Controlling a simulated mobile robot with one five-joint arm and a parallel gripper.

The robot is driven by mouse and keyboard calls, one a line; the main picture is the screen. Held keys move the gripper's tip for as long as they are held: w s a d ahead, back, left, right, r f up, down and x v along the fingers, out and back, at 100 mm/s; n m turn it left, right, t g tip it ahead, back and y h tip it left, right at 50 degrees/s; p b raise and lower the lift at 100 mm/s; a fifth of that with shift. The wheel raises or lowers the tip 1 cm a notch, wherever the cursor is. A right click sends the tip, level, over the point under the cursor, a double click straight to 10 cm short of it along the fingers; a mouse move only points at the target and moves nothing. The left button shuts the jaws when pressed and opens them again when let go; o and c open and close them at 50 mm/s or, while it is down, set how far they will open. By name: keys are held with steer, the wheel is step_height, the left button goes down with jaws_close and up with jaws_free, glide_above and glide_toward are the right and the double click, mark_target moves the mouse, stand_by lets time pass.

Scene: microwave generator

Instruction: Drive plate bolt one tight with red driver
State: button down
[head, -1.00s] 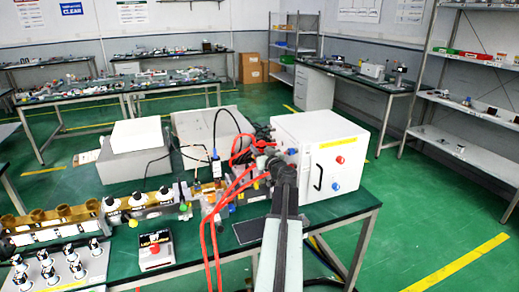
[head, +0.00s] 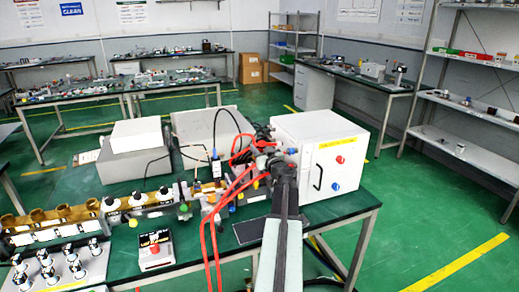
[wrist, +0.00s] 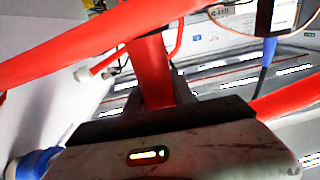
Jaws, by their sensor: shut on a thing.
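My gripper (head: 266,163) is at the end of my dark arm, beside the left face of the white cabinet. In the wrist view my gripper (wrist: 155,112) is shut on a straight red piece, which I take to be the red driver (wrist: 150,75). It stands out beyond the jaws, and its tip is hidden. I cannot make out the driver in the head view, where my arm and red cables crowd that spot. I cannot pick out the plate or bolt one in either view.
Red cables (head: 213,235) hang over the bench front and cross close before my gripper in the wrist view. The white cabinet (head: 303,150) stands right of my gripper. A small button box (head: 155,255) and a row of metal fittings (head: 60,220) lie to the left.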

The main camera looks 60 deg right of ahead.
step_height(320, 180, up, 9)
steer(key=p, duration=0.9)
